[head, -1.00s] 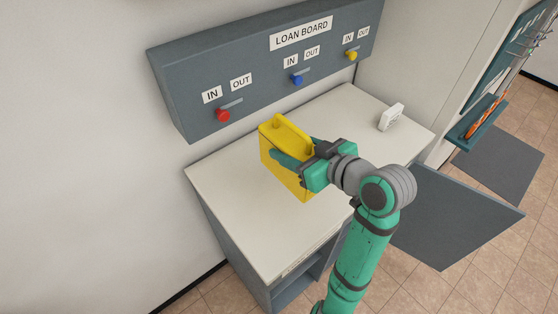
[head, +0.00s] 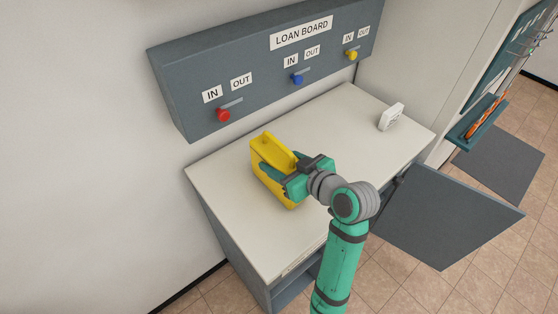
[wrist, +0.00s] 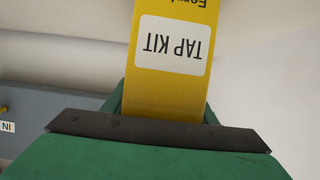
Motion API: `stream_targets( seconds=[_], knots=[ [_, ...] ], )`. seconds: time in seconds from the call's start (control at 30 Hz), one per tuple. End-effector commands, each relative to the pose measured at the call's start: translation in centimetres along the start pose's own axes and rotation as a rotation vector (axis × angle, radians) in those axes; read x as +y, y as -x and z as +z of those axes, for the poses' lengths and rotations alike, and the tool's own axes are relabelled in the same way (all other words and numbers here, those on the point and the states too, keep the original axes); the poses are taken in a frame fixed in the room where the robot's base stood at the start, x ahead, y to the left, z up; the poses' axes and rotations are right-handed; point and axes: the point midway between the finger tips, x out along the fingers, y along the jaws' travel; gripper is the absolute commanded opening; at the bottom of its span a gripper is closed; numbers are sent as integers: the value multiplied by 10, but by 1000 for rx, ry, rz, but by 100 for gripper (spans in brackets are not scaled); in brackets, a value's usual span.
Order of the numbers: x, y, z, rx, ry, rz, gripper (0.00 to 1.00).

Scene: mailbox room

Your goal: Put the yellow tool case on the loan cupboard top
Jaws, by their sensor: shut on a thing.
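The yellow tool case (head: 270,149) is at the left-middle of the white loan cupboard top (head: 225,195) in the head view. My gripper (head: 272,175) is shut on the case, with its fingers on either side of it. The case is tilted in the picture, and I cannot tell whether its underside touches the top. In the wrist view the case (wrist: 172,95) fills the middle between the fingers, with a white "TAP KIT" label upside down. The case's lower far side is hidden.
The loan board (head: 265,65) with red, blue and yellow knobs stands behind the top. A small white object (head: 391,117) sits at the top's right end. A grey cupboard door (head: 445,215) stands open at the right. The front left of the top is clear.

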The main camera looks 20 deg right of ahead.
Motion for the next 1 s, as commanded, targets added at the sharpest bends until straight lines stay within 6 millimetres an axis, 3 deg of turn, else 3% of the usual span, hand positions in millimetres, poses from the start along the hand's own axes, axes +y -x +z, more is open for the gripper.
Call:
stream_targets(
  seconds=[0.23, 0.27, 0.33, 0.73, 1.0],
  knots=[
    [0, 0, 0, 3, 1, 1, 0],
    [0, -1, 2, 0, -1, 0, 54],
    [0, 0, 2, 0, 0, 0, 70],
    [0, 4, -1, 1, 1, 2, 70],
    [1, 48, -1, 1, 0, 5, 70]
  ],
)
